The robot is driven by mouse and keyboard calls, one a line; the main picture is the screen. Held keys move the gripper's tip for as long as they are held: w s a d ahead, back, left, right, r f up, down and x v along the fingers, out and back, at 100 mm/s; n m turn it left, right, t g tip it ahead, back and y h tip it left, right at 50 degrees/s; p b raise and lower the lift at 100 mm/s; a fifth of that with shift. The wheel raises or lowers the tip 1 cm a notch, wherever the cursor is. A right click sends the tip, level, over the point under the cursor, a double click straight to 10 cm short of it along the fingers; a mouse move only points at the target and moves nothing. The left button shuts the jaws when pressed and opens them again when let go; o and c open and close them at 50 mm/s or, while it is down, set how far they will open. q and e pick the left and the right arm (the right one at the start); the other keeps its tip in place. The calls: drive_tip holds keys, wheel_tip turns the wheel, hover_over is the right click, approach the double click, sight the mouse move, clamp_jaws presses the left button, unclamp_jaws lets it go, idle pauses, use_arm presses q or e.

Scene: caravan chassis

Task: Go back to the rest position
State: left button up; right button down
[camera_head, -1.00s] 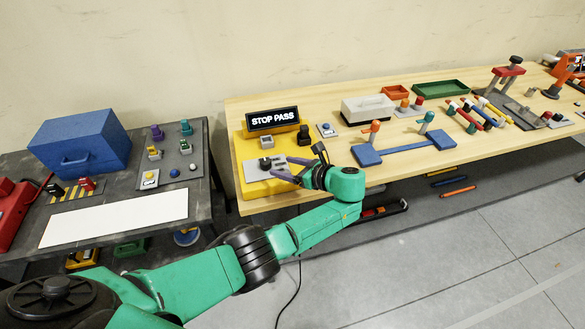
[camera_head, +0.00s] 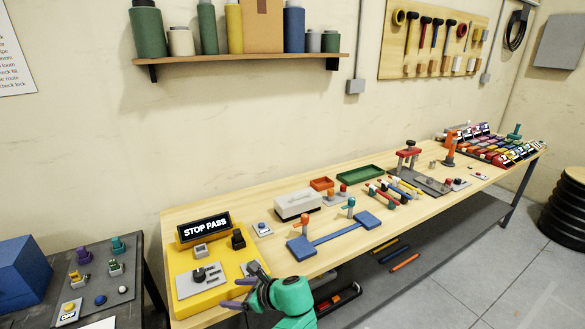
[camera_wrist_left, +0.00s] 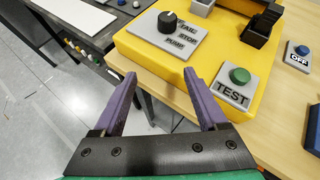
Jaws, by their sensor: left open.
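My left gripper (camera_head: 231,293) has purple fingers and stands apart and empty by the front edge of the yellow panel (camera_head: 187,298). In the left wrist view the open fingers (camera_wrist_left: 160,76) show with nothing between them. The panel there (camera_wrist_left: 140,44) carries a black rotary knob (camera_wrist_left: 168,22) with a plate of labels and a green TEST button (camera_wrist_left: 239,76). My right gripper is not in view.
The wooden bench (camera_head: 370,257) runs to the right with a blue bar fixture (camera_head: 334,236), a white box (camera_head: 297,204) and a green tray (camera_head: 360,173). A dark table with a blue box (camera_head: 22,270) stands left. A shelf (camera_head: 240,59) hangs above.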

use_arm(q)
drive_tip(key=s+d+f+n+g+h, duration=0.2)
drive_tip(key=s+f+n+h, duration=0.6)
drive_tip(key=s, duration=0.4)
drive_tip(key=s+a+r+n+t+h, duration=0.1)
drive_tip(key=s+a+r+n+h, duration=0.15)
drive_tip(key=s+n, duration=0.35)
drive_tip(key=s+a+r+n+h, duration=0.1)
drive_tip(key=s+a+r+n, duration=0.25)
drive_tip(key=s+n, duration=0.2)
drive_tip(key=s+f+g+b, duration=0.1)
drive_tip(key=s+f+b, duration=0.1)
drive_tip(key=f, duration=1.2)
drive_tip(key=s+f+b, duration=0.1)
drive_tip(key=f+b, duration=0.2)
drive_tip(key=f, duration=1)
drive_tip(key=s+a+f+g+b, duration=0.1)
drive_tip(key=s+a+f+b, duration=0.1)
drive_tip(key=s+f, duration=1.4)
wheel_tip(320, 180, down, 2)
drive_tip(key=shift+s+a+m+b, duration=0.3)
drive_tip(key=shift+s+m+b, duration=0.1)
drive_tip(key=shift+b, duration=0.3)
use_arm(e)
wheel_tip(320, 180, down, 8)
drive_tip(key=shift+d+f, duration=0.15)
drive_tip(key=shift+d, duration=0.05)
